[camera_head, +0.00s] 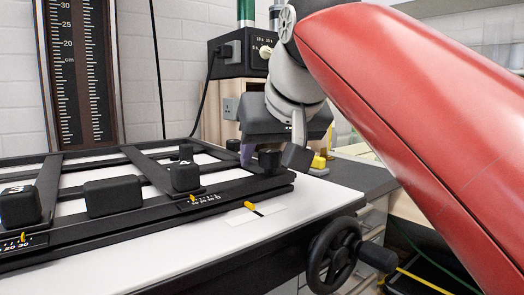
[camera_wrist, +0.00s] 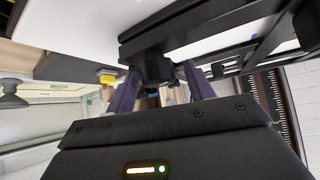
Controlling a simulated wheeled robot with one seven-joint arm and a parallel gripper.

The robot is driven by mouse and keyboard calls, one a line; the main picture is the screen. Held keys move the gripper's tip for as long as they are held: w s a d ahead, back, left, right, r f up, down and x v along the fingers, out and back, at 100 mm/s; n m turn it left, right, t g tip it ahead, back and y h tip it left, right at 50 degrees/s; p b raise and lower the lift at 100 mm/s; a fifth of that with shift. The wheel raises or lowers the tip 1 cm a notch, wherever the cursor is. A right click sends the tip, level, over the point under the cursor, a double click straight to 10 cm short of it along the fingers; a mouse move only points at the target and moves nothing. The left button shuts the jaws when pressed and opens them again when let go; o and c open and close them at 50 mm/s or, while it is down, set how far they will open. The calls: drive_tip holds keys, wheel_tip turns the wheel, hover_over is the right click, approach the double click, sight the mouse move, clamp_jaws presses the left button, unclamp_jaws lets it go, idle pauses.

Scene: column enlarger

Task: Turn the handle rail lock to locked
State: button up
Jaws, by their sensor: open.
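A black knob (camera_head: 270,160) sits at the right end of the easel's front rail (camera_head: 130,222). It is likely the handle rail lock, but no label on it is readable. My gripper (camera_head: 272,152) is open around the knob, seen from behind the rail end. In the wrist view the dark knob (camera_wrist: 155,68) is between the two purplish fingertips of my gripper (camera_wrist: 160,72). I cannot tell whether either finger touches it. The knob's turn position is not clear.
A black handwheel (camera_head: 334,254) is at the table's front right. A yellow-topped block (camera_head: 318,162) stands beyond the rail end. A small yellow pointer (camera_head: 250,206) lies on the white board. Black blocks (camera_head: 112,196) sit on the frame. A ruler column (camera_head: 82,75) stands behind.

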drive_tip(key=p+v, duration=0.1)
drive_tip(key=v, duration=0.6)
drive_tip(key=shift+s+r, duration=0.3)
